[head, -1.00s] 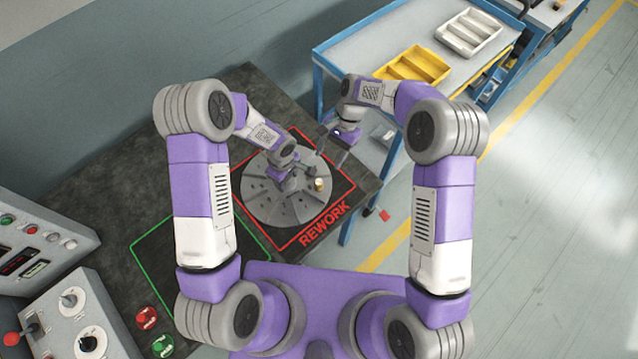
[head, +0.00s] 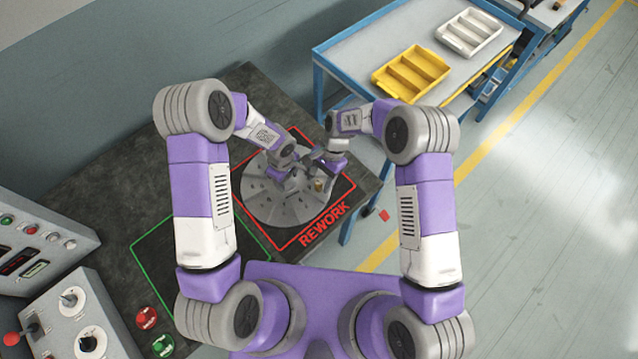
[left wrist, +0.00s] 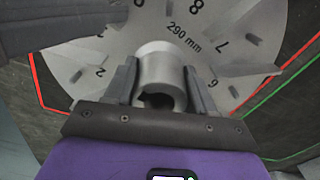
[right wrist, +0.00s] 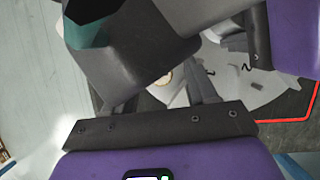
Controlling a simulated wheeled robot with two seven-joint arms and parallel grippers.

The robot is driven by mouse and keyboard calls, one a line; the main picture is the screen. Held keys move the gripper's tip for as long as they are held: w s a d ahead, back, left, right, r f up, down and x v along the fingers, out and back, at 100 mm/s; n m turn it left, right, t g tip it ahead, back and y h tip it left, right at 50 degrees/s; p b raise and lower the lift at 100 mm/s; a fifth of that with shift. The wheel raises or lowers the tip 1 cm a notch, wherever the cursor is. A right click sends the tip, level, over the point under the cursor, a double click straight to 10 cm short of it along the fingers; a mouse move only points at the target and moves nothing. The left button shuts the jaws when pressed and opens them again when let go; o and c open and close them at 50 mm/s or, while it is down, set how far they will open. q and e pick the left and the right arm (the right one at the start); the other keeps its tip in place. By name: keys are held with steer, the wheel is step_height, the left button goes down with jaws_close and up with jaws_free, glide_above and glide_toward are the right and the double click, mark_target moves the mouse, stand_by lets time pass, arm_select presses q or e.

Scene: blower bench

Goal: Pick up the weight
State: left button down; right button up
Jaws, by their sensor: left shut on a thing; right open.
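A grey bladed disc (head: 262,205) lies on the bench inside the red REWORK outline. Its numbered face, marked "290 mm", shows in the left wrist view (left wrist: 185,42). My left gripper (left wrist: 160,78) is shut on the grey hub cylinder (left wrist: 162,72) at the disc's middle. A small brass-coloured piece, which may be the weight, stands on the disc right of the hub (head: 319,186); a tan round top shows between my right fingers (right wrist: 163,77). My right gripper (head: 314,162) is open, above the disc close to my left gripper. Its contact with the piece cannot be told.
My left wrist crowds the right wrist view. A blue cart (head: 345,68) behind the bench holds a yellow tray (head: 411,72) and a white tray (head: 469,32). A green outline (head: 150,240) and control boxes (head: 85,315) lie to the left.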

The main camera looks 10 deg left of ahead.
arm_select(q)
steer(key=shift+s+a+f, duration=0.1)
steer(key=shift+s+f, duration=0.15)
steer(key=shift+s, duration=0.1)
arm_select(e)
steer(key=shift+x, duration=0.75)
jaws_close()
step_height(320, 180, up, 3)
steer(key=shift+w+r, duration=0.1)
steer(key=shift+r, duration=0.15)
steer(key=w+d, duration=1)
steer(key=w, duration=0.4)
steer(key=shift+w+d, duration=0.25)
steer(key=shift+d, duration=0.05)
steer(key=shift+r, duration=0.15)
steer(key=shift+r, duration=2.1)
